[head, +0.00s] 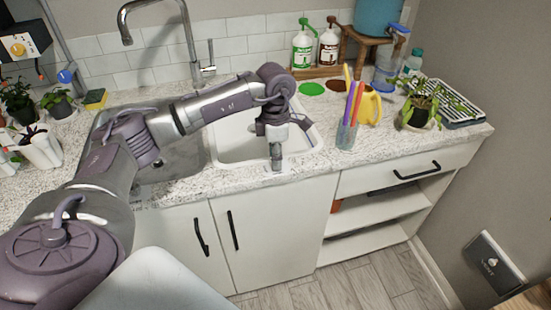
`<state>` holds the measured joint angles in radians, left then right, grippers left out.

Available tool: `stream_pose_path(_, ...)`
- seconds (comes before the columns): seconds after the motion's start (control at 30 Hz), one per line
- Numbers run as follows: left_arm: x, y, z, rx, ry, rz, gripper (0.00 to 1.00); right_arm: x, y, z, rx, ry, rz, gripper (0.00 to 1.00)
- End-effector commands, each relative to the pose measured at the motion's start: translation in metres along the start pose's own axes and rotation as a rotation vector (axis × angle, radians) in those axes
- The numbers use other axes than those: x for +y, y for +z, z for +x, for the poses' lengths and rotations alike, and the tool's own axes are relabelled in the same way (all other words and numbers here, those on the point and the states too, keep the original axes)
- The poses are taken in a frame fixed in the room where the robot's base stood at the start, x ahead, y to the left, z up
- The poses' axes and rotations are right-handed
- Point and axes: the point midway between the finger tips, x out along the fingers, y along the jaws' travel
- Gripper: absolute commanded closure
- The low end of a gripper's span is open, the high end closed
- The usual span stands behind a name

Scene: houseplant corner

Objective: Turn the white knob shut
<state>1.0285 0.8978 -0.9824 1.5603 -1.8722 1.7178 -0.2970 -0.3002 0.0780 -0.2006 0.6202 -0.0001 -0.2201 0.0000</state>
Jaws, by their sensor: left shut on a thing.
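My left arm reaches in from the left across the sink. My left gripper (276,157) points down at the front rim of the white basin and is shut on a small pale thing there, which I take to be the white knob. The fingers hide most of it, so its turn angle cannot be told. A pale patch shows on the counter just below the fingertips. My right gripper is not in view.
A clear cup (346,136) with colored sticks and a yellow watering can (370,106) stand right of the sink. A potted plant (418,114) and a dish rack (456,108) are farther right. The faucet (190,40) rises behind my arm. Pump bottles (303,48) stand at the back.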

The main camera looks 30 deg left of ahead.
Motion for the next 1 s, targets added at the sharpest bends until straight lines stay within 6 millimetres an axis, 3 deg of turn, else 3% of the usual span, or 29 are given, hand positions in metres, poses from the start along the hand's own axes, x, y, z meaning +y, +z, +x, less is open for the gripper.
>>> stream_pose_path(0.6,0.0011,0.0006,-0.0022,-0.003,0.004,0.037,1.00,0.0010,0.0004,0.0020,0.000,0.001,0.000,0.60)
stream_pose_path(0.63,0.0011,0.0006,-0.0023,-0.003,0.004,0.037,0.63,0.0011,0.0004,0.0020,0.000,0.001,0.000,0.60)
stream_pose_path(0.73,0.0010,0.0005,-0.0020,-0.002,0.004,0.036,0.47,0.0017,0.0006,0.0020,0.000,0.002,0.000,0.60)
stream_pose_path(0.77,0.0009,0.0005,-0.0018,-0.002,0.003,0.036,0.43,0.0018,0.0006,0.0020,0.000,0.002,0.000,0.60)
stream_pose_path(1.0,0.0004,0.0003,-0.0008,0.000,0.001,0.036,0.43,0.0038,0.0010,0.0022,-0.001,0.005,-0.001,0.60)
